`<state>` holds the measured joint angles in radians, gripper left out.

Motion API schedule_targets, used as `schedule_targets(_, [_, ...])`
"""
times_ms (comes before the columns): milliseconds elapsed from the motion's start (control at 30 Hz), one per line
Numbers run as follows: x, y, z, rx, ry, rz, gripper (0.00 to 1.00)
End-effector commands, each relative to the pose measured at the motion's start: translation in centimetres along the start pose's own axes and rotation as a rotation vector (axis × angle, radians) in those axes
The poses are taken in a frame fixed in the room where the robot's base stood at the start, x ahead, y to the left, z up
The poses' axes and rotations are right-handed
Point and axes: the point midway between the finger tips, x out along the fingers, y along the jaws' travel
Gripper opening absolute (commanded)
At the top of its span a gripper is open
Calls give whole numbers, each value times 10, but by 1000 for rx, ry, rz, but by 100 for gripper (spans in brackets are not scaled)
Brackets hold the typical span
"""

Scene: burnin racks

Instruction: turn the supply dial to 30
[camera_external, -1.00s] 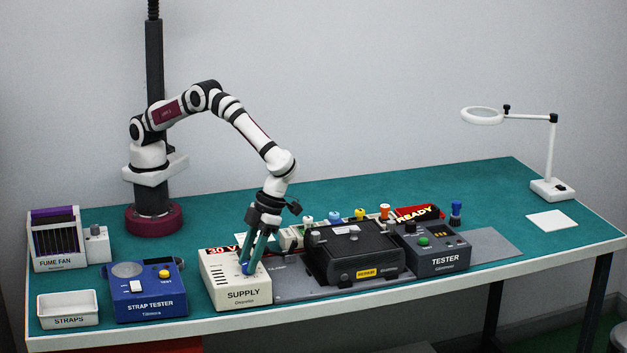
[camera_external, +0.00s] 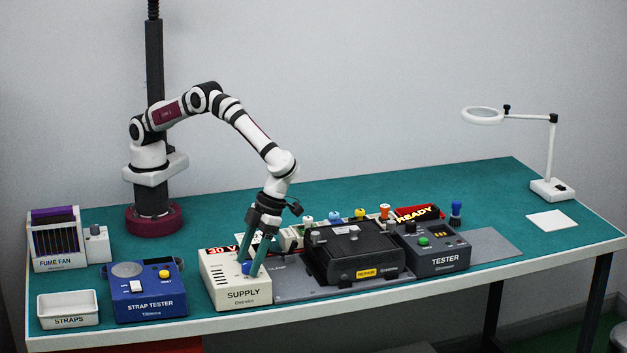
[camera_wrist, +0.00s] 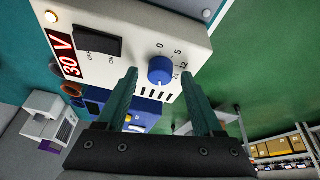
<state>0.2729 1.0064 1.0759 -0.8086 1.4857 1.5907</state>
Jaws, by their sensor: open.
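The supply unit (camera_external: 235,285) is a cream box labelled SUPPLY near the table's front edge. Its blue dial (camera_wrist: 161,70) shows in the wrist view, with marks 0, 5, 12 and 24 printed around it. A red display (camera_wrist: 67,50) on the unit reads 30 V. In the external view the dial (camera_external: 247,267) sits between my fingers. My gripper (camera_external: 252,270) is open, its green fingers on either side of the dial. In the wrist view my gripper's fingertips (camera_wrist: 160,80) stand apart from the dial.
The blue strap tester (camera_external: 149,292) stands left of the supply. A black lidded case (camera_external: 353,252) on a grey plate is close on the right, with the tester (camera_external: 436,250) beyond it.

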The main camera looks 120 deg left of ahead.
Motion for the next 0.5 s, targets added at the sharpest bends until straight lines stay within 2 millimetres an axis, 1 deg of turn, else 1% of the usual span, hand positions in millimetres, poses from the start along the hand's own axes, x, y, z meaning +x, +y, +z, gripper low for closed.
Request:
schedule_targets(67, [-1,0,0,0,0,-1,68])
schedule_targets(167, [-9,-1,0,1,1,-3,68])
schedule_targets(267, [-29,-1,0,2,-1,-5,68])
schedule_targets(367, [-58,-1,0,2,-2,-5,68])
schedule_targets(500, [-106,-1,1,2,-3,-6,68])
